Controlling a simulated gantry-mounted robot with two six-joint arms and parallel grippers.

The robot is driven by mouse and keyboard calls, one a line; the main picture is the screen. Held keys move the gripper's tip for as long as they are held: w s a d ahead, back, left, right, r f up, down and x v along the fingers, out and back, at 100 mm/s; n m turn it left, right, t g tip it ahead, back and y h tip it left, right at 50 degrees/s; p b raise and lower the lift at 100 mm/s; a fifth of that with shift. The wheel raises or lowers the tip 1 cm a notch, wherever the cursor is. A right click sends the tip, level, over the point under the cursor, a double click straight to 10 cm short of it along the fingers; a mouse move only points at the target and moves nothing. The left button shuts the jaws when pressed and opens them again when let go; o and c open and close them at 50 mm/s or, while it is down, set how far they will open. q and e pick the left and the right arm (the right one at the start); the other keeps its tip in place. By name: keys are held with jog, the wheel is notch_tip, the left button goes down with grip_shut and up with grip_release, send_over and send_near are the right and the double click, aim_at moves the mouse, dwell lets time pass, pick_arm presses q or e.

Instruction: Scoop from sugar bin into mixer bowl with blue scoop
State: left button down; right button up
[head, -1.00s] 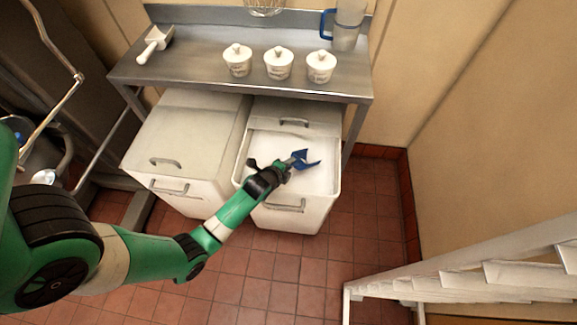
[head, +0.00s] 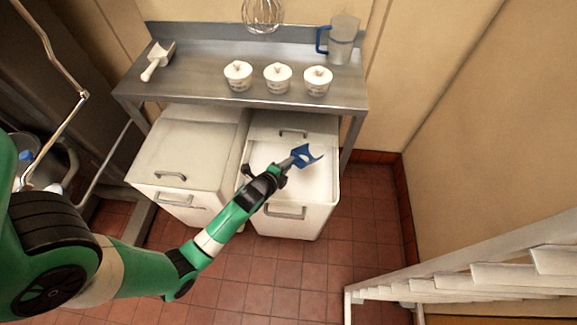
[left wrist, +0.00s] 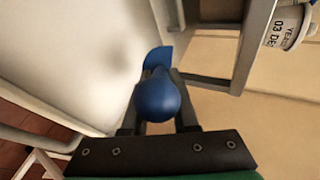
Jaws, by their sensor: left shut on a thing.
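The blue scoop (head: 306,156) is in my left gripper (head: 280,170), which is shut on its handle. In the head view the scoop head is above the open sugar bin (head: 287,222), pointing right and away from me. The left wrist view shows the rounded blue handle end of the scoop (left wrist: 158,98) between the gripper fingers (left wrist: 160,122). White sugar (head: 318,184) fills the bin below. Whether the scoop holds sugar cannot be told. A metal bowl (head: 40,172), perhaps the mixer bowl, is partly hidden behind my left arm at the left edge. My right gripper is not in view.
A closed white bin (head: 190,150) stands left of the open one. The steel table (head: 205,85) above carries a white scoop (head: 158,60), several lidded white tubs (head: 277,78) and a blue-handled jug (head: 341,42). A white slatted structure (head: 470,275) is at the lower right.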

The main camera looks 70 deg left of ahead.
pick_arm(q)
jog(key=shift+t+y, duration=0.4)
jog(key=shift+t, duration=0.3)
jog(key=shift+s+d+r+p, duration=0.1)
jog(key=shift+s+r+p, duration=0.15)
jog(key=shift+r, duration=0.85)
jog(key=shift+s+d+r+p, duration=0.15)
jog(key=shift+r+p, duration=0.1)
jog(key=shift+r, duration=0.9)
jog(key=shift+s+d+r+p, duration=0.15)
jog(key=shift+r+p, duration=0.1)
jog(key=shift+r, duration=0.85)
